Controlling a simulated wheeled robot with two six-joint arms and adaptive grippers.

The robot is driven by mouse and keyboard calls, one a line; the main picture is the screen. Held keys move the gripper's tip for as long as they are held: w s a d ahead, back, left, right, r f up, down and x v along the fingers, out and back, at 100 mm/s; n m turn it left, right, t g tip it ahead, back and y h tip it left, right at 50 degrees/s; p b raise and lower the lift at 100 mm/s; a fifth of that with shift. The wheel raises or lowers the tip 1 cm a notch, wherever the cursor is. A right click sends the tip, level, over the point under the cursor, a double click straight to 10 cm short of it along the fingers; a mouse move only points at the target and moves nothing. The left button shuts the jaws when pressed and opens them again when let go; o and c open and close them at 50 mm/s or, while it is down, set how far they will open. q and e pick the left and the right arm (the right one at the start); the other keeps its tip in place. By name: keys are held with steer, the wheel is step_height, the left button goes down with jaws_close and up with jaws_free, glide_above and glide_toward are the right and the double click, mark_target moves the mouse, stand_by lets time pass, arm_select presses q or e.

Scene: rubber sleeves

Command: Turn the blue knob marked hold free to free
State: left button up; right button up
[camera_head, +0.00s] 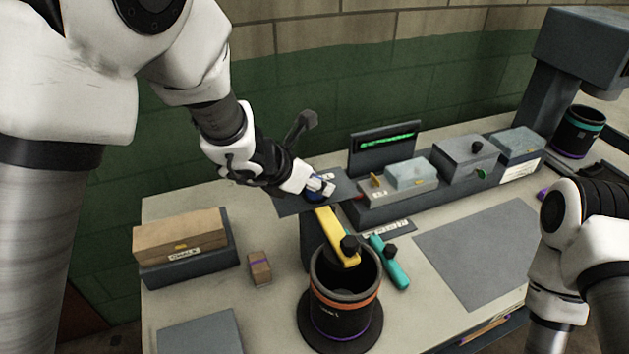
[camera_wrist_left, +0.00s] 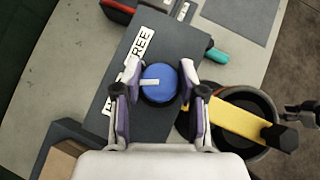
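The blue knob (camera_wrist_left: 160,84) has a white pointer line. It sits on a dark plate (camera_wrist_left: 165,35) beside a white label (camera_wrist_left: 143,45) reading FREE, with the hold end partly hidden by the finger. The pointer points left in the left wrist view, toward the label. My left gripper (camera_wrist_left: 160,78) has one finger on each side of the knob, with narrow gaps seeming to show. In the head view my left gripper (camera_head: 322,187) is over the knob and hides most of it.
A wooden box (camera_head: 180,238) and small block (camera_head: 259,268) stand left. A grey mat (camera_head: 475,245) lies clear at right.

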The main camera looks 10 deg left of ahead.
arm_select(q)
steer(key=shift+s+f+m, duration=0.1)
steer(key=shift+f+m, duration=0.05)
steer(key=shift+m, duration=0.15)
steer(key=shift+m+g+h+p, duration=0.7)
steer(key=shift+m+h+p, duration=0.25)
steer(key=shift+m, duration=0.25)
steer(key=m+g+h+p, duration=0.1)
steer(key=m+g+p, duration=0.2)
steer(key=m+p, duration=0.1)
steer(key=shift+h, duration=0.35)
steer(key=m+g+p, duration=0.2)
steer(key=shift+m, duration=0.4)
steer(key=shift+f+m+g+p, duration=0.1)
steer(key=shift+m+g+p, duration=0.45)
steer(key=shift+m+g, duration=0.4)
steer(key=shift+m, duration=0.25)
steer(key=o, duration=1.1)
steer(key=shift+o, duration=0.2)
